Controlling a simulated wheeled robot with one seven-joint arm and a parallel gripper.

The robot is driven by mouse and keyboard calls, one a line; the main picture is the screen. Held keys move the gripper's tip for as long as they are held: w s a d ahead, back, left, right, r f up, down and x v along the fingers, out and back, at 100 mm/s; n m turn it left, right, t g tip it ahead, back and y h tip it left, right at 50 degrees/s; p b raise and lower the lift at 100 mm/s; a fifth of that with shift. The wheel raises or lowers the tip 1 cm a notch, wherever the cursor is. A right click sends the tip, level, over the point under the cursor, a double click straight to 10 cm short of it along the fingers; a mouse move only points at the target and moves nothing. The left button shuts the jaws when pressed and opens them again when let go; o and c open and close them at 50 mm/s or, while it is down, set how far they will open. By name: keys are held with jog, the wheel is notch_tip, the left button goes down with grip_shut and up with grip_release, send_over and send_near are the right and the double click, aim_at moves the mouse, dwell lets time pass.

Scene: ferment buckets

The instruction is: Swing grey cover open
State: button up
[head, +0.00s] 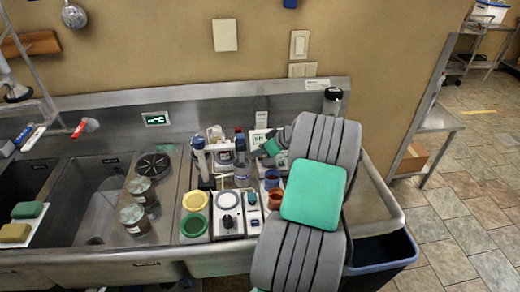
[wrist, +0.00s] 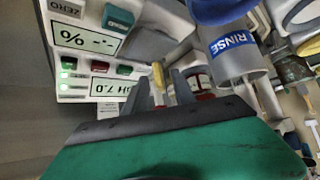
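A white meter (wrist: 75,70) fills the left of the wrist view, with a "%" display, a "pH 7.0" display, buttons and green lights. A plain grey panel (wrist: 150,45) on its face looks like the grey cover; whether it is fully shut I cannot tell. My gripper (wrist: 163,85) is just below this panel in the picture, its two dark fingers apart. A small yellow piece (wrist: 158,75) shows in line with the gap; contact cannot be told. In the head view the meter (head: 261,138) is at the back of the counter, partly hidden by my arm.
A bottle labelled RINSE (wrist: 235,50) stands close to the right of my fingers. Yellow (head: 195,201) and green (head: 194,225) round containers, a small dial device (head: 228,222) and reddish cups (head: 275,199) crowd the counter. Sinks (head: 95,200) lie to the left.

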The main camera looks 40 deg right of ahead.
jog(key=shift+c, duration=0.2)
grip_shut()
dwell(1.1)
